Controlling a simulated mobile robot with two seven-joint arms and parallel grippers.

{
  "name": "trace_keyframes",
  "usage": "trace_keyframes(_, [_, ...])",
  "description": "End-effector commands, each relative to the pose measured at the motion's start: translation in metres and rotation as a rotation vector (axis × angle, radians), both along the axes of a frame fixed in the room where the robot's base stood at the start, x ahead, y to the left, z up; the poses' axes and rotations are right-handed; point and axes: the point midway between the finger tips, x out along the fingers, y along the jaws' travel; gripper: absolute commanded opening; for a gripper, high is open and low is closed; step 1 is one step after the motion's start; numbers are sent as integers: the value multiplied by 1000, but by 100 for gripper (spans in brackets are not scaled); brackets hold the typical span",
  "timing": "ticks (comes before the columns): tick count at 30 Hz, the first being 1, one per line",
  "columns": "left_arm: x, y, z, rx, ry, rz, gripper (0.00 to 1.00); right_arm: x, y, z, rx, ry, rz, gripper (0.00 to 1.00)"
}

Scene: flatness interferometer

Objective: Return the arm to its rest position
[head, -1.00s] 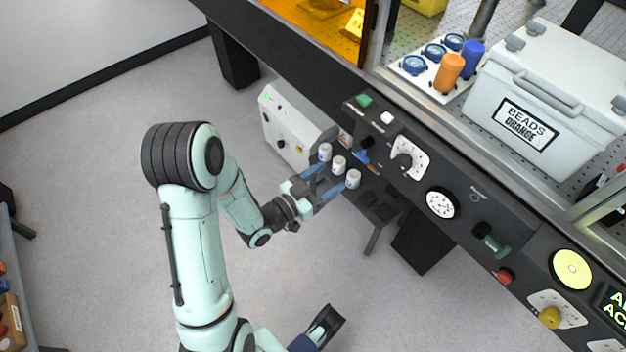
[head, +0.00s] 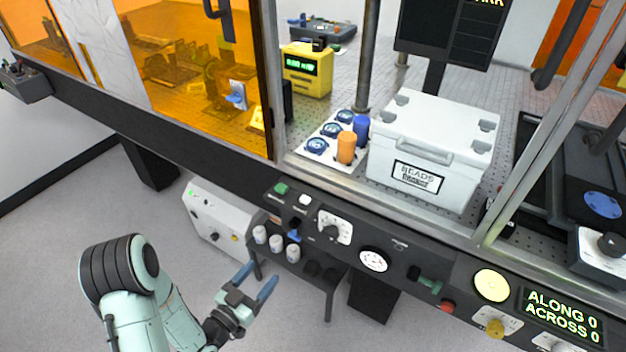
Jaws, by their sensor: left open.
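My left gripper (head: 256,283) is in the lower middle of the head view, on the end of my pale green left arm (head: 136,290). Its two blue fingers are spread apart with nothing between them. It is in front of and below the bench's front panel, near the small white containers (head: 276,243) but apart from them. My right gripper does not show in this view.
A black control panel (head: 408,277) with knobs and a gauge runs along the bench front. A white cabinet (head: 215,218) stands on the floor below it. A white bead box (head: 432,150) sits on the bench. The floor at the lower left is clear.

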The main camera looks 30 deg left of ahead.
Motion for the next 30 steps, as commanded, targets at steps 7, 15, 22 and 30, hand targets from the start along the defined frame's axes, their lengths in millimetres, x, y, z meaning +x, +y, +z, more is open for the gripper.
trace_keyframes(7, [3,-7,-20,-25,72,-1,68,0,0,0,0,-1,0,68])
trace_keyframes(15, [-22,-75,-173,-230,722,18,68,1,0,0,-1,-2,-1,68])
trace_keyframes(22, [-123,-156,-261,-404,1360,63,68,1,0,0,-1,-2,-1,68])
trace_keyframes(30, [-183,-193,-223,-476,1680,110,68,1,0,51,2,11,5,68])
